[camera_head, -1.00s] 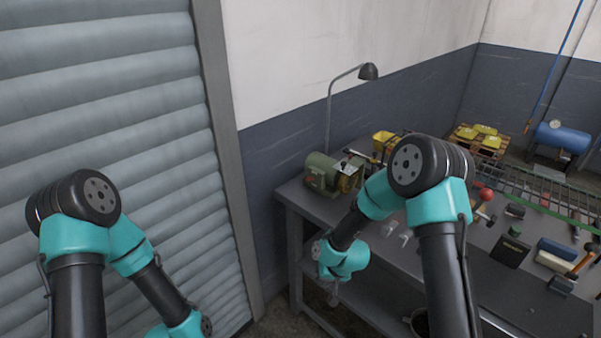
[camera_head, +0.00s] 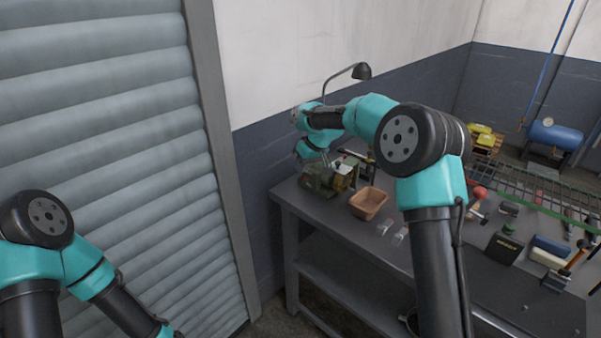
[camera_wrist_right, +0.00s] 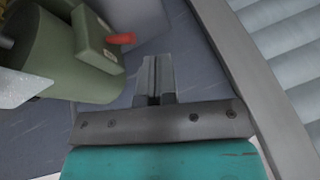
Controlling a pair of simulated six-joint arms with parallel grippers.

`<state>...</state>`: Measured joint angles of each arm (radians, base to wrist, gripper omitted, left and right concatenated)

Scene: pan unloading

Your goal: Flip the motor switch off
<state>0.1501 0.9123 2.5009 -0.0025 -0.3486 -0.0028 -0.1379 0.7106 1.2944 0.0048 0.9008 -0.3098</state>
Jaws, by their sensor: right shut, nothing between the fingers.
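The green motor unit (camera_head: 318,182) stands at the far left end of the workbench, partly hidden behind my right arm. In the right wrist view its green round housing (camera_wrist_right: 65,60) fills the upper left. A small box on its side carries a red switch lever (camera_wrist_right: 122,39) that sticks out to the right. My right gripper (camera_wrist_right: 153,62) is shut and empty. Its fingertips are beside the switch box, below and right of the lever in that view, with a gap between them. In the head view this gripper (camera_head: 324,160) is over the motor. My left gripper is out of view.
A brown bin (camera_head: 368,203) stands on the workbench (camera_head: 345,232) right of the motor. A desk lamp (camera_head: 361,71) rises behind it. A roller shutter (camera_head: 110,110) is on the left. Tools and a green wire rack (camera_head: 535,188) occupy the bench's right side.

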